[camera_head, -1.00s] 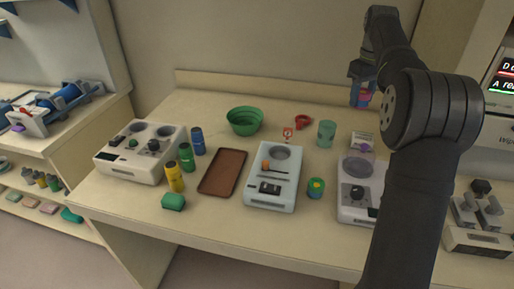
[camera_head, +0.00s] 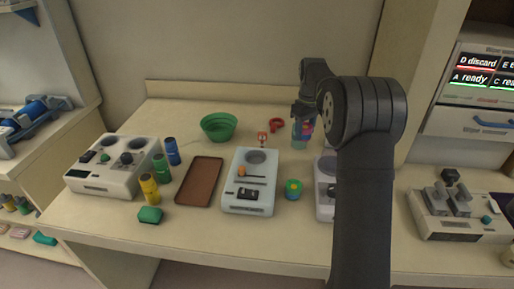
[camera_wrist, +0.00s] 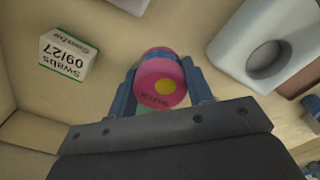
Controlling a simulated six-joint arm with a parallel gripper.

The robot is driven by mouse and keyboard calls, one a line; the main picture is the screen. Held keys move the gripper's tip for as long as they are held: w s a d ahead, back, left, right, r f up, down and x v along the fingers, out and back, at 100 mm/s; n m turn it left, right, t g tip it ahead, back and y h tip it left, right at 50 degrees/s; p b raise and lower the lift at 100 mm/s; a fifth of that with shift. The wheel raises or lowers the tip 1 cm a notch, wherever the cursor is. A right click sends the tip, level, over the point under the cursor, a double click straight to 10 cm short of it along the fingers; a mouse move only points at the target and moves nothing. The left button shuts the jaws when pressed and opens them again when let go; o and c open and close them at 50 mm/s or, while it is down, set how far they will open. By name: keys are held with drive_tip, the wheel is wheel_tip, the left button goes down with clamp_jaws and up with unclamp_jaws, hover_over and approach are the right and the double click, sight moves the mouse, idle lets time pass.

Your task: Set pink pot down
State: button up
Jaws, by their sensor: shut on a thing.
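The pink pot (camera_wrist: 158,84) has a yellow dot and some lettering on its face. My gripper (camera_wrist: 160,88) is shut on it, with one blue finger on each side. In the head view the pink pot (camera_head: 309,127) shows small under my gripper (camera_head: 303,112), near the back right of the bench. It overlaps the teal cup (camera_head: 298,139) in that view. I cannot tell whether the pot touches the cup or the bench. A little green shows beneath the pot in the wrist view.
A swabs box (camera_wrist: 67,58) and a pale device with a round well (camera_wrist: 268,58) lie near the pot. On the bench (camera_head: 120,222) stand a green bowl (camera_head: 218,127), a red ring-like item (camera_head: 277,125), a brown tray (camera_head: 200,182) and a middle device (camera_head: 250,195). My arm hides part of the right device.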

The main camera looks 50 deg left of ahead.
drive_tip(key=s+a+f, duration=0.1)
drive_tip(key=a, duration=0.1)
drive_tip(key=s+a+f, duration=0.1)
drive_tip(key=a+f, duration=0.1)
drive_tip(key=a, duration=0.1)
drive_tip(key=s+a+f, duration=0.2)
drive_tip(key=a, duration=0.1)
drive_tip(key=shift+a+f, duration=0.15)
drive_tip(key=shift+f, duration=2.1)
drive_tip(key=shift+f, duration=0.2)
drive_tip(key=o, duration=1)
drive_tip(key=shift+r, duration=0.1)
wheel_tip(320, 180, up, 11)
drive_tip(key=shift+r, duration=0.65)
drive_tip(key=shift+c, duration=1.2)
